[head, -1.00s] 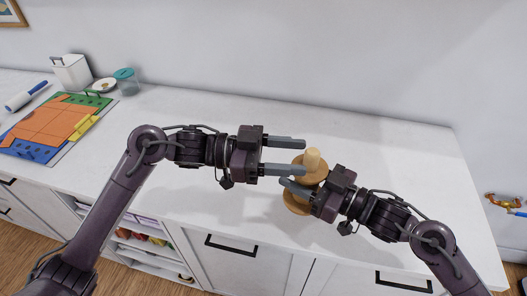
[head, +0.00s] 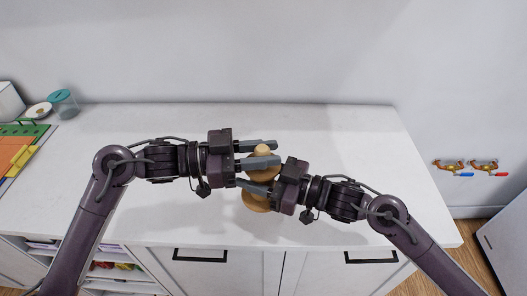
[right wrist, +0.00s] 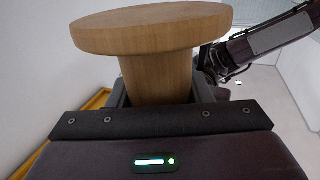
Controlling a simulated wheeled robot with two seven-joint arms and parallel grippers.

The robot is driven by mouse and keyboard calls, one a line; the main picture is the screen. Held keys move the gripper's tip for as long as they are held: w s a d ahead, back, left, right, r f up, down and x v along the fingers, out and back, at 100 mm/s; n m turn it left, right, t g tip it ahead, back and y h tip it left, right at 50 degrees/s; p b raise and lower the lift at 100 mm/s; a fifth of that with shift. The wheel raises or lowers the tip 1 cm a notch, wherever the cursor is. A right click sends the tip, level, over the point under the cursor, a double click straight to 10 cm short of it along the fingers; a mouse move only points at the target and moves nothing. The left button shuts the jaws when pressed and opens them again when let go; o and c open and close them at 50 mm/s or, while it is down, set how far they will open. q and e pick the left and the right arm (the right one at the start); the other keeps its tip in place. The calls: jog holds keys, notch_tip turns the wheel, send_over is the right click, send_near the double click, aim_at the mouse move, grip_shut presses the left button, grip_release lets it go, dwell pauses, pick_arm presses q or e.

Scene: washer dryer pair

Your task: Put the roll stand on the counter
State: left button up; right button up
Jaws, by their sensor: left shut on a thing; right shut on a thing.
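The roll stand (head: 257,201) is light wood, with round discs and a rounded top knob. In the head view it is upright over the front middle of the white counter (head: 330,135); I cannot tell whether its base touches. My left gripper (head: 266,154) comes in from the left and is shut on its upper part, with fingers either side of the knob. My right gripper (head: 262,184) is shut on it lower down, from the right. In the right wrist view the stand's post (right wrist: 157,78) is between the fingers, under a wide disc. The grippers hide much of the stand.
A teal-lidded jar (head: 63,103), a small dish (head: 39,110) and a colourful board (head: 20,150) sit at the counter's left. The back and right of the counter are clear. Valves (head: 470,166) are on the wall beyond its right end.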

pick_arm(q)
jog(key=shift+s, duration=0.1)
grip_shut()
pick_arm(e)
jog(key=shift+w+r, duration=0.1)
jog(key=o, duration=1.3)
